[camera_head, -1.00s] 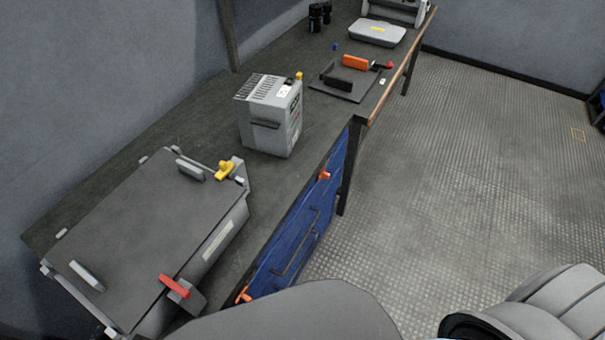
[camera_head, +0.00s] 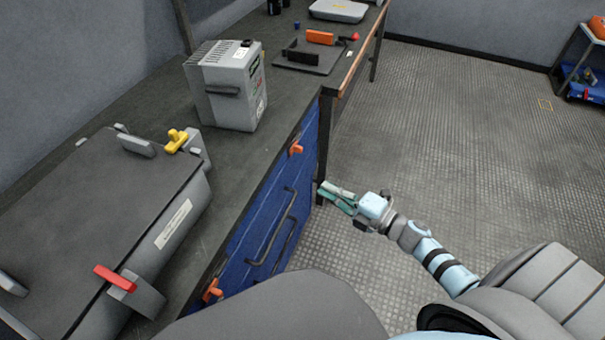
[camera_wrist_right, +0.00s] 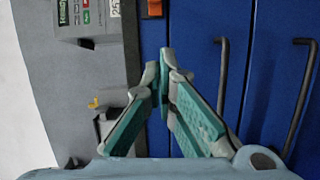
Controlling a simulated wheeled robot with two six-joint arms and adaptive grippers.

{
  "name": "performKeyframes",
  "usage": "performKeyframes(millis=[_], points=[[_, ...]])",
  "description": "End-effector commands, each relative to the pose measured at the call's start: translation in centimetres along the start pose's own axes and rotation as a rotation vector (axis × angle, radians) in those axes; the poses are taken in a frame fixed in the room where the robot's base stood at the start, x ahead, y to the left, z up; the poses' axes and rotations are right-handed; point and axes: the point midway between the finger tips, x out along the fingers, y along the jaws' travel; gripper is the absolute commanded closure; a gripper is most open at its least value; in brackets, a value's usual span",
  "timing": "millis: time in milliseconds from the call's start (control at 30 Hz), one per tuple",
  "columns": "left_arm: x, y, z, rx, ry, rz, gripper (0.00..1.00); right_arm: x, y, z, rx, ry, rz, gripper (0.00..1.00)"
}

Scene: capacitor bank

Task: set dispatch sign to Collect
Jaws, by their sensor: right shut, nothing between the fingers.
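I cannot make out a dispatch sign or the word Collect in either view. My right gripper (camera_head: 322,191) is shut and empty in front of the blue cabinet doors (camera_head: 262,215), at the right end below the bench edge. In the right wrist view its fingertips (camera_wrist_right: 163,68) meet before the blue doors, with nothing between them. A grey unit with labels (camera_head: 228,88) stands on the bench, up and left of the gripper. It also shows in part in the wrist view (camera_wrist_right: 75,45). My left gripper is out of view.
A large grey case (camera_head: 85,215) with a yellow latch (camera_head: 175,141) and a red latch (camera_head: 115,278) lies on the bench. A dark plate with orange and black blocks (camera_head: 310,57) lies further back. A small cart (camera_head: 580,70) stands far right. The floor between is clear.

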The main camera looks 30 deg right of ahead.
Motion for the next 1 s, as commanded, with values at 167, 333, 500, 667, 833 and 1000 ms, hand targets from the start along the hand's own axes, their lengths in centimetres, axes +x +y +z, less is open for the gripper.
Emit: performKeyframes(millis=[167, 333, 500, 667, 833, 1000], points=[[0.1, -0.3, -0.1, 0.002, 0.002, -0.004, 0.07, 0.2, 1.0, -0.6, -0.044, 0.037, 0.018, 1.00], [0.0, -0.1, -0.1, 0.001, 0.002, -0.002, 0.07, 0.3, 1.0, -0.5, -0.040, 0.034, 0.017, 1.00], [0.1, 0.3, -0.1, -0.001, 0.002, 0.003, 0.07, 1.6, 1.0, -0.5, -0.038, 0.031, 0.020, 1.00], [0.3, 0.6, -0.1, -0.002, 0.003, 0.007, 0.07, 4.6, 1.1, -0.6, -0.037, 0.030, 0.022, 1.00], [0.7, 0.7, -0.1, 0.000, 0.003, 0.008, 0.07, 8.3, 1.0, -0.7, -0.036, 0.030, 0.020, 1.00], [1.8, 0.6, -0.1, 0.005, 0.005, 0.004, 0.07, 10.7, 0.8, 0.6, -0.039, 0.029, 0.016, 1.00]])
